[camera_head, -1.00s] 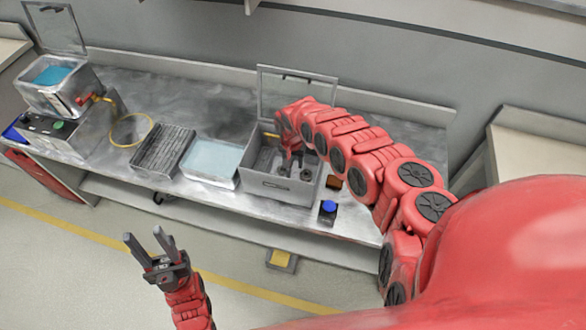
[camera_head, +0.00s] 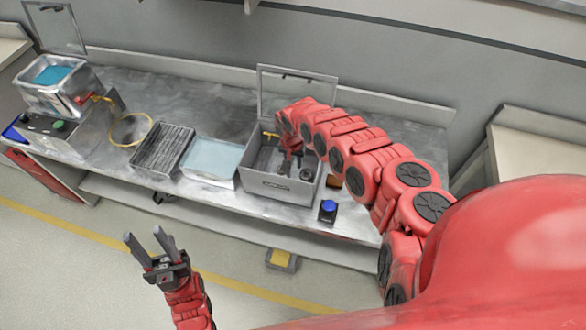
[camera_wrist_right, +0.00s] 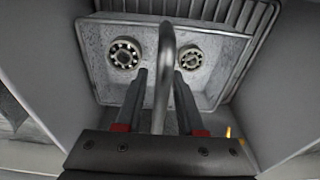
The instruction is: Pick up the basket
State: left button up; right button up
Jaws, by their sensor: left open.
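The basket (camera_wrist_right: 225,75) shows in the right wrist view as a grey metal tray with a slatted side and two round bearing-like parts (camera_wrist_right: 124,54) in it. Its curved metal handle (camera_wrist_right: 165,40) runs between the fingers of my right gripper (camera_wrist_right: 161,74). The fingers stand on either side of the handle; whether they press on it is unclear. In the head view my right gripper (camera_head: 291,160) reaches down into a grey box (camera_head: 275,188) with a raised lid, and it hides much of the inside. My left gripper (camera_head: 145,238) is open and empty in front of the bench.
On the bench, left of the box, are a pale blue tray (camera_head: 212,158), a dark slatted tray (camera_head: 162,150), a yellow ring (camera_head: 130,129) and a machine with blue liquid (camera_head: 52,74). A blue-topped block (camera_head: 328,209) stands at the front edge, right of the box.

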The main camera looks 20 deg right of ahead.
grip_shut()
dwell(1.2)
